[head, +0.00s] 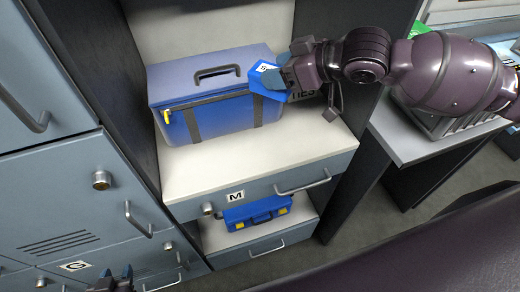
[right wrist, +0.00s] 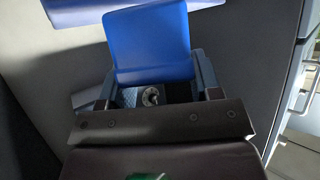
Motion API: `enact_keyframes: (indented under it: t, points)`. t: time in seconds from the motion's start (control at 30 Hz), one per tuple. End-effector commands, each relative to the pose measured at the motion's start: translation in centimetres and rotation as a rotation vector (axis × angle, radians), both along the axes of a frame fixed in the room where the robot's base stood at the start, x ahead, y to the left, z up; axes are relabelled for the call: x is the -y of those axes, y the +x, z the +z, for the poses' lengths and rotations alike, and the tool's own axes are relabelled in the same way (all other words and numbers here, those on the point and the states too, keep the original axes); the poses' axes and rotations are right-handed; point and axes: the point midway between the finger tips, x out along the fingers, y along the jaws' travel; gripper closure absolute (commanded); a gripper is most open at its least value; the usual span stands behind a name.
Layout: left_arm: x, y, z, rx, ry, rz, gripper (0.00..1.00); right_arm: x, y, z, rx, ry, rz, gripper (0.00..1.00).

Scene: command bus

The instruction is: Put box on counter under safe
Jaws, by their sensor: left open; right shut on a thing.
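A small blue box (head: 264,77) with a white label is in the grip of my right gripper (head: 288,80), above the right end of a white counter (head: 240,165) in an open bay. In the right wrist view a plain blue face of the box (right wrist: 150,45) stands between the fingers of my right gripper (right wrist: 155,92). Its lower part is hidden by the gripper. My left gripper (head: 118,284) is open and empty at the bottom left edge, mostly cut off. I cannot make out a safe in either view.
A large blue case (head: 210,105) with a dark handle and yellow clasp fills the counter's back left. A blue toolbox (head: 256,213) sits in the bay below the drawer marked M (head: 236,197). Grey lockers (head: 60,190) stand left. The counter's front strip is clear.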

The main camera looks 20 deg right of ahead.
Motion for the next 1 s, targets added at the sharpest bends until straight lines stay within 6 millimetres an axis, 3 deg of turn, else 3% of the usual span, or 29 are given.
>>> enact_keyframes:
  t: [0.13,0.27,0.8,1.0]
  points:
    - [0.0,0.0,-0.5,-0.001,0.0,-0.001,0.57,0.2,-0.2,1.3,-0.005,-0.001,0.031,0.68]
    - [0.0,0.1,-0.6,0.0,0.0,-0.001,0.57,0.3,-0.3,1.0,-0.013,0.002,0.041,0.68]
    - [0.0,-0.2,-2.2,-0.012,0.0,-0.001,0.57,0.2,-0.3,-10.1,-0.016,0.005,0.04,0.68]
    - [0.0,-0.4,-2.9,-0.019,0.0,-0.001,0.57,0.2,-0.3,-13.2,-0.013,0.003,0.04,0.68]
